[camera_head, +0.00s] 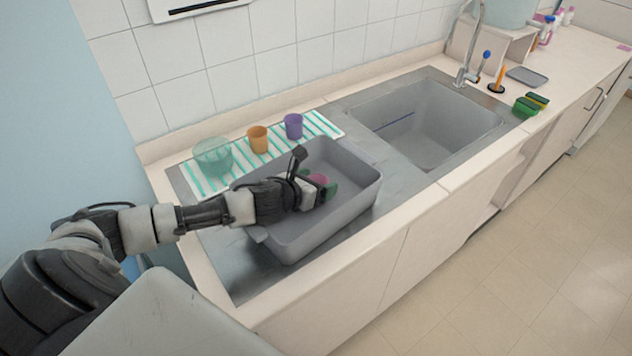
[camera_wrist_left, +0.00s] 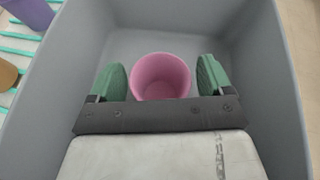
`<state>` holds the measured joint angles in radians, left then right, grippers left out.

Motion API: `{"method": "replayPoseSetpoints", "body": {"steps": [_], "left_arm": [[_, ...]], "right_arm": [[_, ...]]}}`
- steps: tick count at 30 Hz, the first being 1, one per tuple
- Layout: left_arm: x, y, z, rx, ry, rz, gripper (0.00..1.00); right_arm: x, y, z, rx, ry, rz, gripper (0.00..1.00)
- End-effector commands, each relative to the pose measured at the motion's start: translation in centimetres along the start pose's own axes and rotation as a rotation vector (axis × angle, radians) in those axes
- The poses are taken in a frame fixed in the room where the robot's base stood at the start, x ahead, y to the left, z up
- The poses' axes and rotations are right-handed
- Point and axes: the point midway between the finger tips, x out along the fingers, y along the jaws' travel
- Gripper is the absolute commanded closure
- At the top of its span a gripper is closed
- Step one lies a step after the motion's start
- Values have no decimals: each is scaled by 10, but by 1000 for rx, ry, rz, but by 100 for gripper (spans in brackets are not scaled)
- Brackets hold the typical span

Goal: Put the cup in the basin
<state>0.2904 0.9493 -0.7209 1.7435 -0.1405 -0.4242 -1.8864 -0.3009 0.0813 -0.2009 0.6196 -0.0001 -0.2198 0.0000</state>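The pink cup (camera_head: 319,179) is inside the grey basin (camera_head: 345,205), below its rim. In the left wrist view the cup (camera_wrist_left: 161,77) looks upright, with its open mouth toward the camera and the basin wall (camera_wrist_left: 265,60) around it. My left gripper (camera_head: 318,184) reaches down into the basin. Its green fingers stand on either side of the cup, with a visible gap on each side, so the gripper (camera_wrist_left: 160,80) is open around it. My arm and hand hide part of the basin and cup in the head view. My right gripper is not in view.
A striped cloth (camera_head: 320,125) behind the basin holds a teal bowl (camera_head: 212,157), an orange cup (camera_head: 257,139) and a purple cup (camera_head: 293,126). A sink (camera_head: 425,125) with a faucet (camera_head: 467,60) is to the right. Green sponges (camera_head: 526,107) lie beyond it.

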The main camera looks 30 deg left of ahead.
Motion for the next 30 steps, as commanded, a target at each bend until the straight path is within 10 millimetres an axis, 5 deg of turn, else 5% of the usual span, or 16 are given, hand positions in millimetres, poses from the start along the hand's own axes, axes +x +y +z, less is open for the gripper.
{"method": "replayPoseSetpoints", "body": {"steps": [11,24,30], "left_arm": [[-3,0,2,1,0,0,14],[-62,1,0,3,2,2,14],[-75,0,2,0,0,-1,14]], "right_arm": [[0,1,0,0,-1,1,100],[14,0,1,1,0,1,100],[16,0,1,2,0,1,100]]}}
